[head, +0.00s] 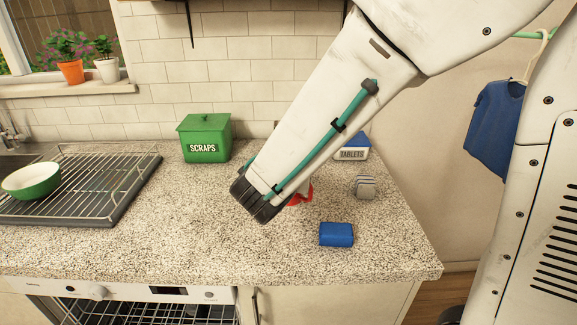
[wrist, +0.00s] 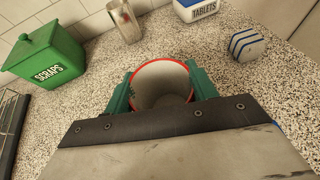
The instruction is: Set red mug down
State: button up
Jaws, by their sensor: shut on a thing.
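The red mug (head: 303,194) is mostly hidden behind my arm's end in the head view; only a bit of red shows. In the wrist view the mug (wrist: 161,84) is seen from above, with a red rim and a pale, empty-looking inside. My gripper (wrist: 160,90) has its green fingers on either side of the mug, shut on it. The mug looks upright, at or close above the speckled worktop (head: 215,245). I cannot tell whether its base touches the worktop.
A rack (head: 120,185) with a green bowl (head: 32,181) is left.

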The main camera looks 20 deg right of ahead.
jog(key=shift+r+x, duration=0.15)
jog(key=shift+x, duration=3.45)
jog(key=shift+r+x, duration=0.15)
jog(key=shift+x, duration=3.5)
jog(key=shift+w, duration=0.1)
jog(key=o, duration=1.1)
jog(key=shift+f, duration=0.15)
jog(key=shift+o, duration=0.2)
